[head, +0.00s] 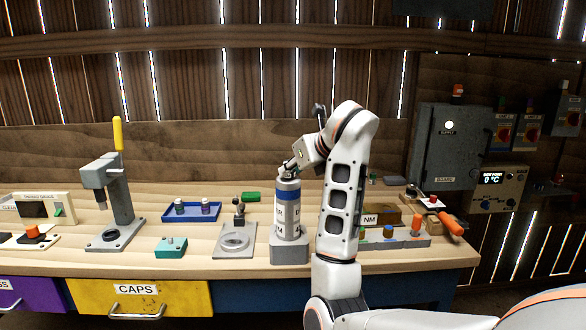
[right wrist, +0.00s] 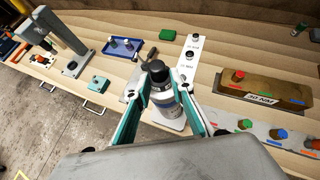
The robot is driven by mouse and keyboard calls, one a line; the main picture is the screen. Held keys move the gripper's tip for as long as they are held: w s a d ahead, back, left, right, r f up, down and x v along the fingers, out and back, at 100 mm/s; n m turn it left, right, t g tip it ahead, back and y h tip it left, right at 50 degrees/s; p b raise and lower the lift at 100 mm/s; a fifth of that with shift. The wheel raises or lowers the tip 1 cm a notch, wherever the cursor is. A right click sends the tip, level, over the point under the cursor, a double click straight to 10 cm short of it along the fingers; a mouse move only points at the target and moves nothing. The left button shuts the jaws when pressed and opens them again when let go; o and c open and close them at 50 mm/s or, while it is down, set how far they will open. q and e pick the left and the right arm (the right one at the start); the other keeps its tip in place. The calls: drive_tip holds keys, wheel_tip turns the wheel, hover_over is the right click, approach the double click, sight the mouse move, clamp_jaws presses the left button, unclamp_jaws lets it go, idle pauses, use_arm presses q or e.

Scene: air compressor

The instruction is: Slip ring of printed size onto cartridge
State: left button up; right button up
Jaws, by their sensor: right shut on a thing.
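The cartridge (head: 288,212) is a grey cylinder with blue bands and printing too small to read. It stands upright on a grey block (head: 290,251) on the bench. My right gripper (head: 289,171) is at the cartridge's top. In the right wrist view, my right gripper (right wrist: 158,84) has its teal-edged fingers closed around a dark round piece (right wrist: 157,72) at the top of the cartridge (right wrist: 164,97). I cannot tell whether this piece is a ring or the cartridge's own end. A pale strip (right wrist: 184,73) beside it carries small dark round pieces and printed labels. My left gripper is not in view.
A lever press (head: 112,200) stands at the left. A blue tray (head: 191,219) holds two small bottles. A teal box (head: 171,247) and a grey plate fixture (head: 236,252) lie left of the cartridge. A brown NM block (right wrist: 262,82) and knobbed grey strip (right wrist: 235,123) are to the right.

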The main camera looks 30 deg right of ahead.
drive_tip(key=shift+f, duration=0.15)
drive_tip(key=o, duration=0.9)
drive_tip(key=shift+v, duration=6.05)
